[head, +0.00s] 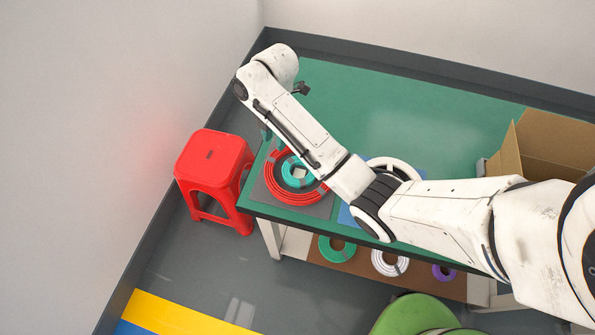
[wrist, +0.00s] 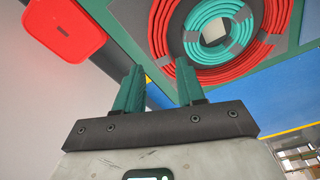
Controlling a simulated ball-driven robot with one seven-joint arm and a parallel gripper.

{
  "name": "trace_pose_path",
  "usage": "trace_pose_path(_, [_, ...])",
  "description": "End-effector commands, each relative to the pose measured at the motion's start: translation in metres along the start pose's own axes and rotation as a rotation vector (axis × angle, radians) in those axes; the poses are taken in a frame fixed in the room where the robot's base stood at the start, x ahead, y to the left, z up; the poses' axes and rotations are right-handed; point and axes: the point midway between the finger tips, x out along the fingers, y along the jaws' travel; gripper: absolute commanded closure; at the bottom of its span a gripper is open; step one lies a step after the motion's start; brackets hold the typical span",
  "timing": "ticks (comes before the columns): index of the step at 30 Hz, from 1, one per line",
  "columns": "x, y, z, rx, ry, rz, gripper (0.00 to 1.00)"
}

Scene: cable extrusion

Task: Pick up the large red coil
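The large red coil (head: 304,195) lies flat on a grey mat (head: 323,209) near the left end of the green table. A smaller teal coil (head: 286,172) lies inside its ring. My arm partly covers both in the head view. In the wrist view the red coil (wrist: 158,38) is at the upper right, with the teal coil (wrist: 193,46) within it. My gripper (wrist: 156,80) has two green fingers, spread apart with nothing between them. It is near the table edge, apart from the red coil. In the head view the fingers are mostly hidden behind my arm.
A red stool (head: 213,160) stands left of the table (head: 400,110). A white coil (head: 397,167) lies right of the red one, partly behind my arm. A cardboard box (head: 545,150) is at the right. A lower shelf (head: 355,262) holds green, white and purple coils.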

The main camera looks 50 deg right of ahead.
Motion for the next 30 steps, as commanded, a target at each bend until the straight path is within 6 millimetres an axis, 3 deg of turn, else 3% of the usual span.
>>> trace_pose_path(15, [0.057, 0.002, 0.007, 0.001, -0.002, 0.001, 0.61])
trace_pose_path(23, [0.061, 0.002, 0.007, 0.0, -0.002, 0.003, 0.61])
trace_pose_path(30, [0.061, 0.002, 0.007, 0.001, -0.002, 0.003, 0.81])
